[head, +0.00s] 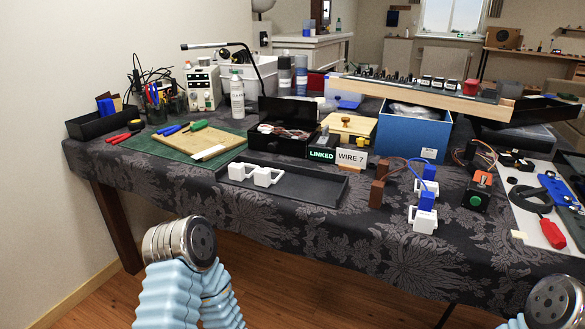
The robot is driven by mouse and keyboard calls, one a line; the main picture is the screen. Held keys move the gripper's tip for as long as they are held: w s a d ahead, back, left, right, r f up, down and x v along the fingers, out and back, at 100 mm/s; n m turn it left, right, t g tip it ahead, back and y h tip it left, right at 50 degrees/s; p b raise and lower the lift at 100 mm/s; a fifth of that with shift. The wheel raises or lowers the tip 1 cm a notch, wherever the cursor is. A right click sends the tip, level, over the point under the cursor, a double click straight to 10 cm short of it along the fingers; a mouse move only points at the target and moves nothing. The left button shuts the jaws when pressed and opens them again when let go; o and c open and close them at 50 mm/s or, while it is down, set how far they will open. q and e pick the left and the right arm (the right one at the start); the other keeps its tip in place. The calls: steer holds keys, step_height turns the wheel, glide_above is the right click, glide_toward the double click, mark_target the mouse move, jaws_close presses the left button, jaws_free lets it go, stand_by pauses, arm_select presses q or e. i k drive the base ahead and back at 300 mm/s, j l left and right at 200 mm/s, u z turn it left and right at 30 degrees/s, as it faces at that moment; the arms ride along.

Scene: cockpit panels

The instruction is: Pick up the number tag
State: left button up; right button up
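A small white sign reading "WIRE 7" (352,158) stands upright on the table, just right of a black box with a lit green "LINKED" label (321,155). It is the only piece where I can read a number. A small plain beige piece (518,235) lies at the table's front right; I cannot tell whether it bears a number. Neither gripper shows. Only round metal joints and pale blue sleeves of my arms are in view, at the lower left and lower right, apart from the table objects.
A black tray (310,187) holds white blocks near the front edge. Brown and blue wired plugs (376,193) and a box with a green button (476,192) stand to the right. A green mat (160,145) with tools lies left. The front cloth strip is mostly clear.

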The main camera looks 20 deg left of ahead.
mark_target(236, 171)
steer(key=j+z, duration=0.8)
steer(key=j, duration=0.2)
steer(key=k+j+z, duration=0.15)
steer(key=j+z, duration=0.25)
steer(key=j, duration=0.1)
